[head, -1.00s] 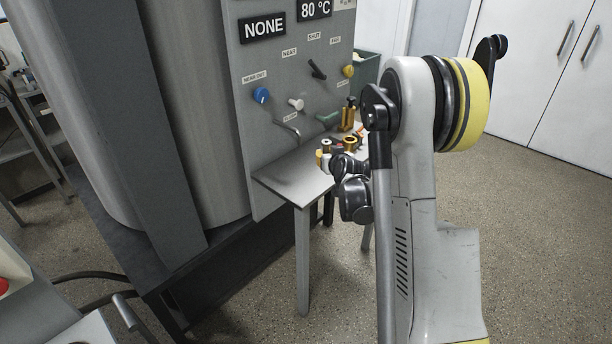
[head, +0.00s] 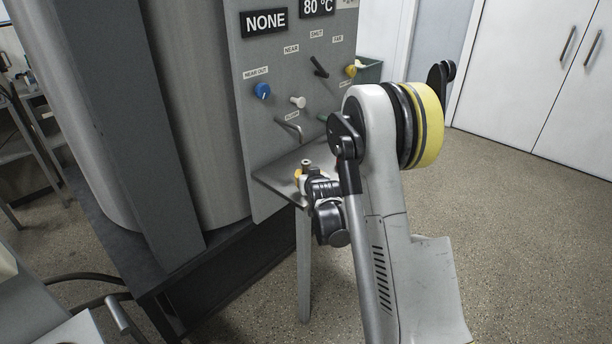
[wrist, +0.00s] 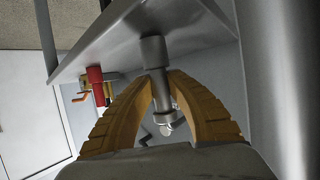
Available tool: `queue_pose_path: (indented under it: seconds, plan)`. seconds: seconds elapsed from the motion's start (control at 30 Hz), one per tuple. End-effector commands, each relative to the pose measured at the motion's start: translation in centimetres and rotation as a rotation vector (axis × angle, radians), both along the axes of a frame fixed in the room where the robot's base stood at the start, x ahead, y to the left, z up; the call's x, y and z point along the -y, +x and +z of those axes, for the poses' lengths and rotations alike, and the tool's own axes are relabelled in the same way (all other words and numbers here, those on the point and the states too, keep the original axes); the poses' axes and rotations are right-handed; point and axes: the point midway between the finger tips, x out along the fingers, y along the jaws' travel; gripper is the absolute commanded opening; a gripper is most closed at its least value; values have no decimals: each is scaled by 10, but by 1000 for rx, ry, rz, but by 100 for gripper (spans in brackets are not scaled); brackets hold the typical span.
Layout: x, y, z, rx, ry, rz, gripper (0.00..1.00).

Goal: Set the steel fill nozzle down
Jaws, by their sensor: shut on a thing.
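The steel fill nozzle (wrist: 154,52) is a grey metal cylinder with a wider collar, seen in the wrist view. The yellow-brown fingers of my gripper (wrist: 161,84) are closed around its narrower part. Its wide end overlaps the grey shelf (wrist: 205,32) in this view; I cannot tell whether it touches. In the head view my gripper (head: 303,178) is over the right part of the small shelf (head: 270,179), partly hidden by my arm. A small part of the nozzle may show there, but too small to be sure.
A red fitting with brass parts (wrist: 96,76) is beside the nozzle in the wrist view. The control panel (head: 275,75) with its knobs and levers rises behind the shelf, and a bent pipe (head: 288,128) sticks out low on it. The shelf's left part is bare.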

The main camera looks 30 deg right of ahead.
Motion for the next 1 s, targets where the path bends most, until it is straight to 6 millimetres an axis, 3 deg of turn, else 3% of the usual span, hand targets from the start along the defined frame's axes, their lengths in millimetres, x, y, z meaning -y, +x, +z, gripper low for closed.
queue_pose_path:
  seconds: [0.07, 0.1, 0.17, 0.57, 1.0]
  plan:
    - [0, 0, -2, 0, 0, 0, 0]
    - [0, 0, -3, 0, 0, 0, 20]
    - [0, 0, -3, 0, 0, 0, 36]
    - [-1, -4, 4, 0, 0, 0, 36]
    - [-24, -85, 40, 0, 0, 0, 36]
